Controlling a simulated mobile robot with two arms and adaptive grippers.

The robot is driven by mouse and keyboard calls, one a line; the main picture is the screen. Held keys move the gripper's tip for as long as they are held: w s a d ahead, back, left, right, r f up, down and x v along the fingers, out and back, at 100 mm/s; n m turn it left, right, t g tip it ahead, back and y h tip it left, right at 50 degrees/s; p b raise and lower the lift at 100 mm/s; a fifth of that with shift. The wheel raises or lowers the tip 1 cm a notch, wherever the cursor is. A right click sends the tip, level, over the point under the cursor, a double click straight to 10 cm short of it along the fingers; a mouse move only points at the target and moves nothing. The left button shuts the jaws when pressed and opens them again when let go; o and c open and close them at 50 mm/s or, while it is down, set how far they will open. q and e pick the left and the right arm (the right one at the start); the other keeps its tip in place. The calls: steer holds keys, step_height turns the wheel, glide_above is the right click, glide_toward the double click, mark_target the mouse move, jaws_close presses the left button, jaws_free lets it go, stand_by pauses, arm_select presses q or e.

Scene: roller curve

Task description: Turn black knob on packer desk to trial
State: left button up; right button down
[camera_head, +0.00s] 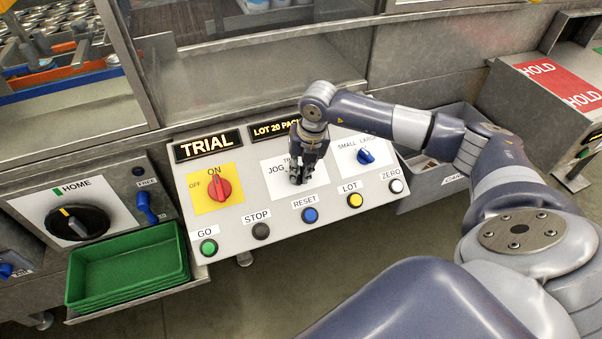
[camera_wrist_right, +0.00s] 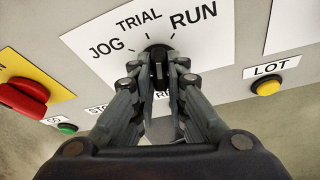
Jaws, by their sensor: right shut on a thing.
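The packer desk (camera_head: 235,235) is a sloped grey panel in the head view. My right gripper (camera_head: 298,178) is over its JOG/TRIAL/RUN plate (camera_head: 315,182). In the right wrist view the two fingers of this gripper (camera_wrist_right: 159,76) are shut on the black knob (camera_wrist_right: 157,50), one on each side. The knob's grip bar looks roughly upright in that view, below the TRIAL label (camera_wrist_right: 138,20). The fingers hide part of it, so its exact pointing is hard to tell. In the head view the gripper mostly hides the knob. My left gripper is not in view.
A red switch (camera_head: 220,188) on yellow sits left of the plate, a blue SMALL/LARGE knob (camera_head: 366,156) right of it. Several push buttons line the front edge. A lit display (camera_head: 206,145) reads TRIAL. Green trays (camera_head: 128,268) and another black knob (camera_head: 78,222) are farther left.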

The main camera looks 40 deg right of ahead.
steer(key=shift+s+a+f+n+g+h+b, duration=0.15)
steer(key=shift+f+n+h+b, duration=0.15)
steer(key=shift+n, duration=0.4)
steer(key=shift+s+a+f+n+g+h+b, duration=0.1)
steer(key=shift+n+g+h+b, duration=0.1)
steer(key=shift+n+b, duration=0.35)
steer(key=shift+n, duration=0.35)
steer(key=c, duration=1.6)
jaws_free()
steer(key=shift+w+r, duration=0.1)
steer(key=shift+d+r, duration=0.1)
steer(key=shift+w+r, duration=0.1)
steer(key=shift+r, duration=0.4)
step_height(320, 180, up, 11)
steer(key=s, duration=0.1)
steer(key=shift+s+a, duration=0.2)
steer(key=shift+s, duration=0.1)
